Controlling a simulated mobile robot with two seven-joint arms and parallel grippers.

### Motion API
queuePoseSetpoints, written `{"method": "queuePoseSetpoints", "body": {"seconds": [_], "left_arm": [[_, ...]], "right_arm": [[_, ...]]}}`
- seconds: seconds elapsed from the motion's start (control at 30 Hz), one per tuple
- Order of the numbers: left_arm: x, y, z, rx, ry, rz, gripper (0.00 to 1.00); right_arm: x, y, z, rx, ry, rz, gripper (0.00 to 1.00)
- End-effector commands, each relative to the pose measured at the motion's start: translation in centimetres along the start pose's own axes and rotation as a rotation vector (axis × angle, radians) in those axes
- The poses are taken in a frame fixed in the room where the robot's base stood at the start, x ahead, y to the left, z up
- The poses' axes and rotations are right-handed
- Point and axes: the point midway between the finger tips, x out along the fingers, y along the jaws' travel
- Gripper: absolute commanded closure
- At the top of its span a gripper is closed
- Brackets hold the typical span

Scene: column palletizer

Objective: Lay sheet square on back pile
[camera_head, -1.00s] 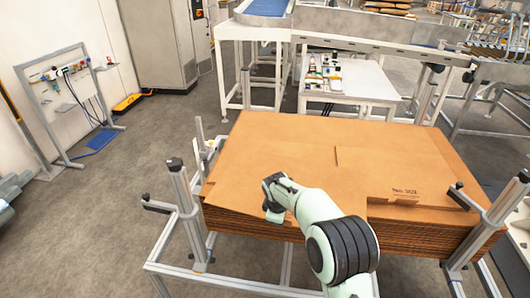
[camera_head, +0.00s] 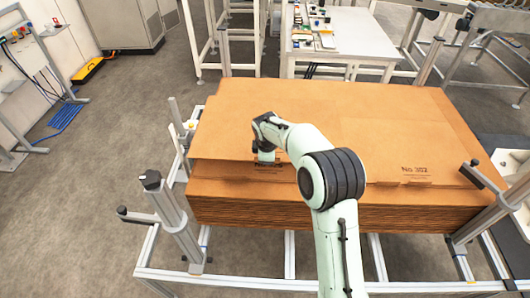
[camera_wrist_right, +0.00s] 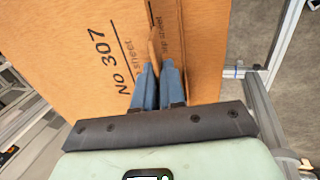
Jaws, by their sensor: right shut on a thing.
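A large brown cardboard sheet (camera_head: 270,110) lies over the back of a tall pile of like sheets (camera_head: 300,212). Its front left edge sits back from the pile's front edge, so a strip of the pile shows there. My right gripper (camera_head: 266,160) is at the sheet's front edge, left of the middle. In the right wrist view the blue fingers (camera_wrist_right: 158,72) are shut on the sheet's edge, beside black print reading "No 307" (camera_wrist_right: 108,62). The arm hides part of the front edge. My left gripper is not in view.
A metal frame with corner posts (camera_head: 172,207) surrounds the pile; another post stands at the right (camera_head: 492,205). A white table (camera_head: 345,45) with small items is behind. Grey floor (camera_head: 100,150) is clear at the left.

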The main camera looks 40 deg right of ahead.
Motion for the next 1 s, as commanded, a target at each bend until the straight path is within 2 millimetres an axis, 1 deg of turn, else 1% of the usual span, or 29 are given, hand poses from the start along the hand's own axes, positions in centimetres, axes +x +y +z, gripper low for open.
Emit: {"method": "queuePoseSetpoints", "body": {"seconds": [0.27, 0.7, 0.83, 1.0], "left_arm": [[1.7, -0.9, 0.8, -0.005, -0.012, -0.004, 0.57], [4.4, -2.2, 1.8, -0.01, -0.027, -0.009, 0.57], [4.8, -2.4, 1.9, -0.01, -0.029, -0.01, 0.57], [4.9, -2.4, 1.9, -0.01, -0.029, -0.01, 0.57]], "right_arm": [[2.4, -0.8, 0.1, 0.0, -0.002, -0.001, 1.0], [7.3, -2.3, 0.1, 0.001, -0.002, -0.001, 1.0], [8.0, -2.5, 0.0, 0.001, -0.001, 0.0, 1.0], [8.1, -2.5, 0.0, 0.002, 0.0, 0.001, 1.0]]}}
